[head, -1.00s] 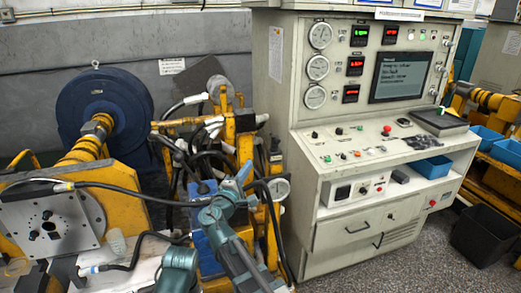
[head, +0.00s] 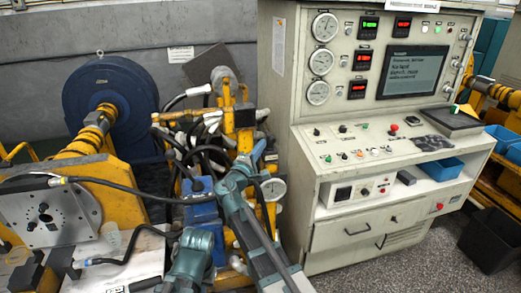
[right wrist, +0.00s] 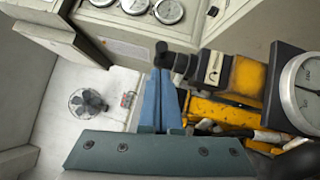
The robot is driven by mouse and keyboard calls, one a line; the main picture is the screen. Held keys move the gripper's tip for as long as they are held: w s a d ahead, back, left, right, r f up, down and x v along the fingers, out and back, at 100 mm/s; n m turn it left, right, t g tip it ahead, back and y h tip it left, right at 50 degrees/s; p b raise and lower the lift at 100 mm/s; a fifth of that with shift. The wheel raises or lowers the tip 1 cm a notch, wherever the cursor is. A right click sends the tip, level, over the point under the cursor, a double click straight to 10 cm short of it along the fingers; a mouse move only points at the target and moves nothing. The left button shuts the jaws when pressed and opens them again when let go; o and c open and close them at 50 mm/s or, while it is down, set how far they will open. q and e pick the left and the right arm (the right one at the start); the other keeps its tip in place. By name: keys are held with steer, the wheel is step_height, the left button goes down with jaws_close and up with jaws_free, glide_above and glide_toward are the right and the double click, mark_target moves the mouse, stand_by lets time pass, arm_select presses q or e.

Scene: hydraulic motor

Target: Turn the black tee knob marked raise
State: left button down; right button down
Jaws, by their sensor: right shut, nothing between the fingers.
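The black tee knob (right wrist: 172,60) shows in the right wrist view, on the end of a grey-and-yellow valve block beside the pressure gauge (right wrist: 305,92). Its raise marking is not readable. My right gripper (right wrist: 163,80) is shut and empty, its blue fingers together, with the tips just below the knob in the picture. I cannot tell whether they touch it. In the head view my right gripper (head: 258,150) points up beside the yellow frame, above and left of the small gauge (head: 273,188); the knob is hard to make out there. My left gripper is not in view.
The white control console (head: 325,215) stands right of the yellow frame (head: 245,118). Black hoses (head: 130,189) cross in front of the rig, left of my right arm. A blue motor (head: 112,92) stands at the back left.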

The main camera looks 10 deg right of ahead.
steer(key=shift+d+r, duration=0.15)
steer(key=shift+d, duration=0.45)
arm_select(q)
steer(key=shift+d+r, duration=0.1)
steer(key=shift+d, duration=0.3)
arm_select(e)
steer(key=shift+a, duration=0.1)
steer(key=shift+s+d+r, duration=0.1)
steer(key=shift+s+d, duration=0.05)
steer(key=shift+d, duration=0.7)
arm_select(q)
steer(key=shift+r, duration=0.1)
